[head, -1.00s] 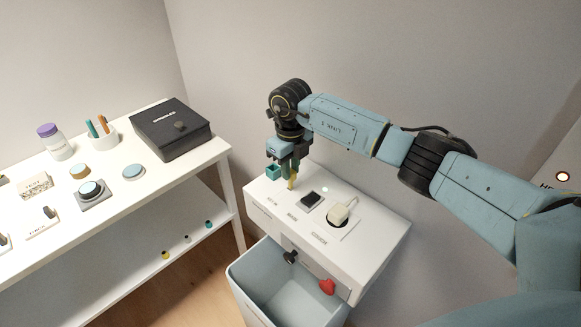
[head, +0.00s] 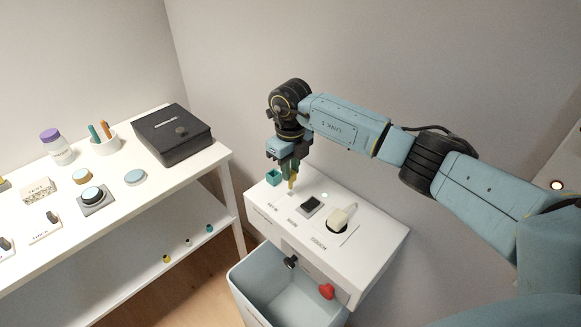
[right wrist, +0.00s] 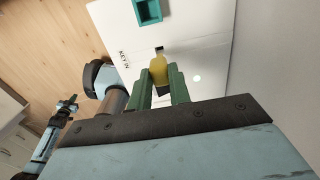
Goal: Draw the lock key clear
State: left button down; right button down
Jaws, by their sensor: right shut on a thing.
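In the right wrist view the key (right wrist: 158,70) sits between the fingertips (right wrist: 161,84). A small dark slot (right wrist: 159,48) shows just beyond the key, near a "KEY IN" label (right wrist: 124,60). I cannot tell whether the key's lower end is inside the console or just above it.
A teal open box (head: 273,177) sits by the gripper. A black switch (head: 310,204) and a cream plug-like block (head: 342,217) are on the console. A white shelf (head: 203,175) stands left.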

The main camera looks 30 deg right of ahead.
jog(key=shift+r+p, duration=2.55)
jog(key=shift+r, duration=0.95)
